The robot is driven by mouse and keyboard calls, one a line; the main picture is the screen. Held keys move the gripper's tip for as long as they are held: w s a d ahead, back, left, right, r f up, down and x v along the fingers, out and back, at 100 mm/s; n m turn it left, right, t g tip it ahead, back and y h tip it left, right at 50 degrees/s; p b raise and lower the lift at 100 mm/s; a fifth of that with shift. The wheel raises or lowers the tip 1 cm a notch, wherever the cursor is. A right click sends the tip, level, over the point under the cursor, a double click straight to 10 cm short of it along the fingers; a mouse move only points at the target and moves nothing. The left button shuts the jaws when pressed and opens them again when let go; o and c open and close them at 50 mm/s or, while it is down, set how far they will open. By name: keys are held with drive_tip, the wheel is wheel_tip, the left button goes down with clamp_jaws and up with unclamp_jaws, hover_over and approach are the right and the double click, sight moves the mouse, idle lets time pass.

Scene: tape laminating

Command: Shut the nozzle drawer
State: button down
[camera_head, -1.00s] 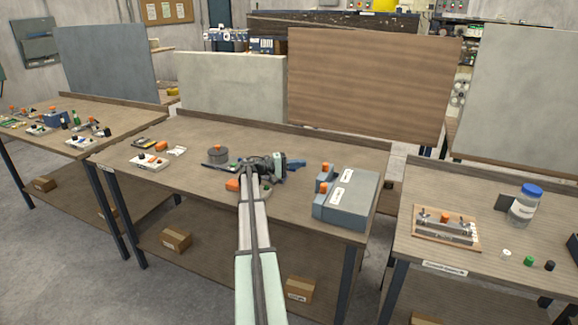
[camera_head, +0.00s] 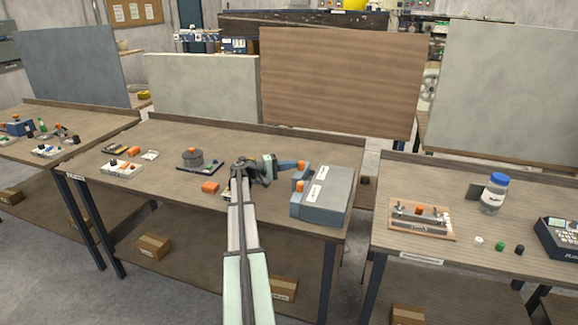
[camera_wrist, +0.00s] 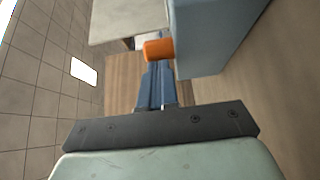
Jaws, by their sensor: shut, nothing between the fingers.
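A grey-blue drawer box (camera_head: 328,207) stands at the right end of the middle bench, with two white labels on top. A far orange knob (camera_head: 302,164) and a near orange knob (camera_head: 299,186) show at its left side. Which drawer is the nozzle drawer, and how far each stands out, I cannot tell. My gripper (camera_head: 296,165) is shut and empty, its blue fingers pointing right at the far knob. In the wrist view the fingers (camera_wrist: 157,84) end close at an orange knob (camera_wrist: 158,49) beside the box wall (camera_wrist: 212,35); contact is unclear.
The right bench holds a clamp fixture (camera_head: 420,219) and a blue-lidded jar (camera_head: 494,195).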

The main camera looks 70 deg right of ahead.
sight(300, 167)
drive_tip(key=shift+s, duration=2.3)
drive_tip(key=w, duration=0.5)
drive_tip(key=shift+w+d, duration=0.1)
drive_tip(key=shift+d, duration=0.3)
drive_tip(key=v, duration=0.8)
drive_tip(key=shift+w+a, duration=0.1)
drive_tip(key=shift+a, duration=0.2)
drive_tip(key=shift+w+a, duration=0.3)
drive_tip(key=shift+w, duration=0.2)
